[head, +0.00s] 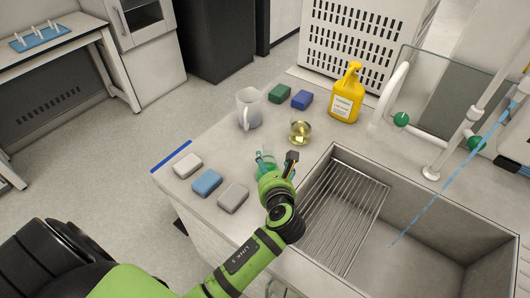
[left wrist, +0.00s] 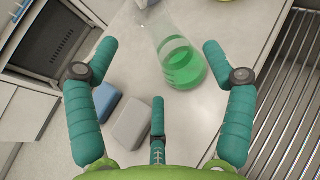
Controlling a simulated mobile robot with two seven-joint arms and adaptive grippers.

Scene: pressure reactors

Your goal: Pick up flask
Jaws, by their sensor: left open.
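A clear conical flask with green liquid stands upright on the counter in the left wrist view (left wrist: 182,62). In the head view the flask (head: 262,158) is partly hidden behind my left gripper (head: 277,168). My left gripper shows its spread fingers in the left wrist view (left wrist: 158,50); it is open and empty. The flask appears between the two long fingertips, nearer the right one, and no finger is seen closed on it. A small round flask with yellow liquid (head: 300,133) stands farther back. My right gripper is not in view.
A sink with a wire rack (head: 335,215) lies right of the gripper. Grey (head: 233,197), blue (head: 207,183) and white (head: 187,165) sponges lie left, near the counter edge.

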